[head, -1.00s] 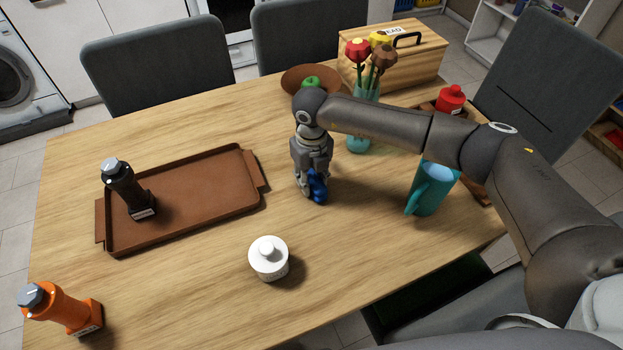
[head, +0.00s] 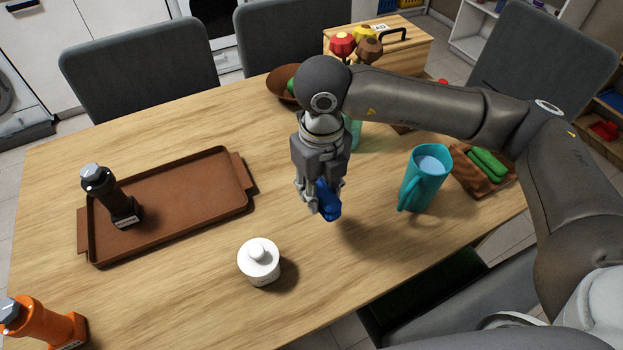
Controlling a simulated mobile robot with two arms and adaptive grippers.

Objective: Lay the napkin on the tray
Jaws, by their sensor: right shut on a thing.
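The brown tray (head: 175,197) lies on the left half of the wooden table, with a dark pepper mill-like bottle (head: 111,196) standing at its left end. The rest of the tray is bare. My right gripper (head: 322,208) is to the right of the tray, above the middle of the table, pointing down. It is shut on a bunched blue cloth, which looks like the napkin (head: 328,201). The gripper's fingers hide part of the napkin. My left gripper is not in view.
A white lidded pot (head: 259,262) stands in front of the tray's right end. A teal pitcher (head: 424,179) stands right of my gripper. An orange bottle (head: 40,323) is at the front left. Flowers (head: 357,43), a brown bowl (head: 281,87) and a wooden box (head: 413,52) are at the back.

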